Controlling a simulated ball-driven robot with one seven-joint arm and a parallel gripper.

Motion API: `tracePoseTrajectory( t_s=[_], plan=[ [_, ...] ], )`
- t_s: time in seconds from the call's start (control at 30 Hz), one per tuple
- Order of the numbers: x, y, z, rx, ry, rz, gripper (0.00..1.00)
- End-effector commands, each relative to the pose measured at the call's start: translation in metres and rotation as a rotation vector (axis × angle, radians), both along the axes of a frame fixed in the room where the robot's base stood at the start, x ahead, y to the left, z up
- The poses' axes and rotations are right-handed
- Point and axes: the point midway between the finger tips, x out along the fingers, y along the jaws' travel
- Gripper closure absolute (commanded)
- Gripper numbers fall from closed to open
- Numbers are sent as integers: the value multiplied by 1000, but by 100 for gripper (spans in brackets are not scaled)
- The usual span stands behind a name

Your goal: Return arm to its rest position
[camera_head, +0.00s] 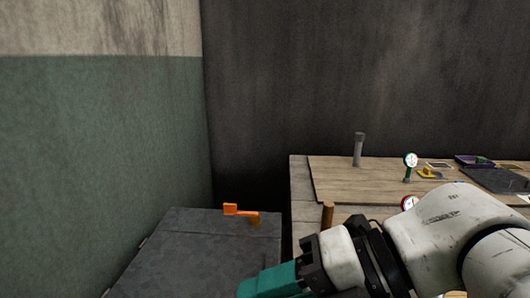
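My arm reaches in from the lower right of the head view, white with black joints. My gripper (268,284) is at its end, at the bottom edge of the view, with a teal part showing. Its fingertips are partly cut off or merged, so I cannot tell whether it is open or shut. I see nothing clearly held in it. It appears in front of the dark grey box-like surface (185,250) at the lower left.
An orange handle (240,211) stands on the grey surface's far right. A wooden-topped table (340,180) at the right bears a grey post (359,150), a gauge (411,160), a yellow item (428,173) and a purple tray (468,161). A brown cylinder (327,216) stands nearer. Walls close the back and left.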

Motion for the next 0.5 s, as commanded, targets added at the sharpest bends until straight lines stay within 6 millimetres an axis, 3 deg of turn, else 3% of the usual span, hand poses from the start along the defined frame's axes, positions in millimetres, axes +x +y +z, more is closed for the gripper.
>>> tracePoseTrajectory(
  t_s=[0.33, 0.5],
  plan=[
    [18, -10, -25, 52, 187, -195, 62],
    [30, -19, -50, 88, 342, -351, 62]
  ],
)
